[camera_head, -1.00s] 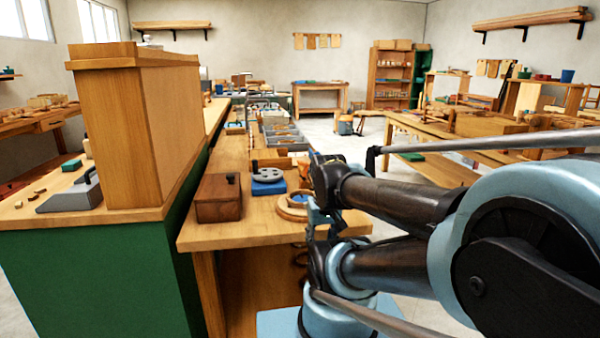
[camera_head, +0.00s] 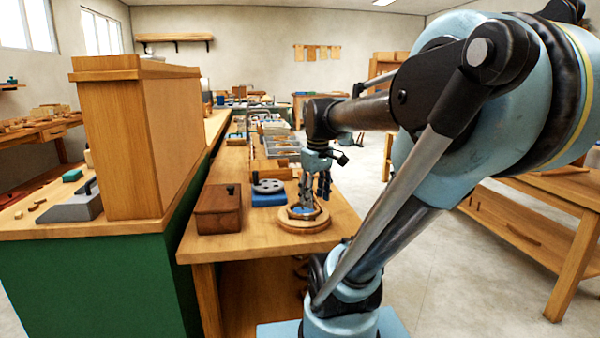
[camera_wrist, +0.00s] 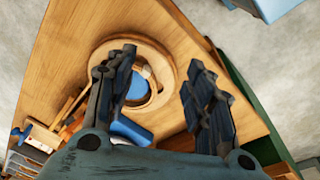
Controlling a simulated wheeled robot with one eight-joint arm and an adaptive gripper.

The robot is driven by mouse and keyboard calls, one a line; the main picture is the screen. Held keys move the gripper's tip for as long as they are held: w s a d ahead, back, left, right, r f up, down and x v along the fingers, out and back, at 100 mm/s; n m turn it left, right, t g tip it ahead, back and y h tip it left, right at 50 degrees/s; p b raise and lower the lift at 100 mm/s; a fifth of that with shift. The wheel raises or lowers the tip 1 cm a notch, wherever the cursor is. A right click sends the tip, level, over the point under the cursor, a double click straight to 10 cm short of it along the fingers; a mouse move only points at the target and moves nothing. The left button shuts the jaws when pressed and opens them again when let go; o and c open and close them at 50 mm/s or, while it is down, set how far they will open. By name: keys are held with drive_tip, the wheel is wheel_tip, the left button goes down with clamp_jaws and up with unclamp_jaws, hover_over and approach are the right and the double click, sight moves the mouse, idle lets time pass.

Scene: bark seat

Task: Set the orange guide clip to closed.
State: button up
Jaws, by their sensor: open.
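I cannot make out an orange guide clip for certain in either view. A round wooden fixture (camera_head: 304,223) with a blue centre sits near the front right edge of the bench. It also shows in the wrist view (camera_wrist: 102,53), where the left finger partly hides the blue centre (camera_wrist: 136,88). My gripper (camera_head: 316,192) is above this fixture in the head view, pointing down, with its fingers in front of the far rim. Contact with the fixture cannot be told.
A brown lidded box (camera_head: 218,209) stands left of the fixture. A blue block with a grey disc (camera_head: 268,190) stands behind it. Wooden trays and grey bins line the bench farther back. A tall wooden cabinet (camera_head: 140,140) stands at left.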

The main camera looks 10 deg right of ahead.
drive_tip(key=w+r+n, duration=0.5)
drive_tip(key=w+r, duration=0.5)
drive_tip(key=w, duration=0.2)
wheel_tip(320, 180, up, 6)
drive_tip(key=n+g, duration=0.1)
drive_tip(key=n, duration=0.6)
hover_over(300, 172)
wheel_tip(300, 172, down, 17)
drive_tip(key=shift+r, duration=0.1)
drive_tip(key=shift+c, duration=0.3)
clamp_jaws()
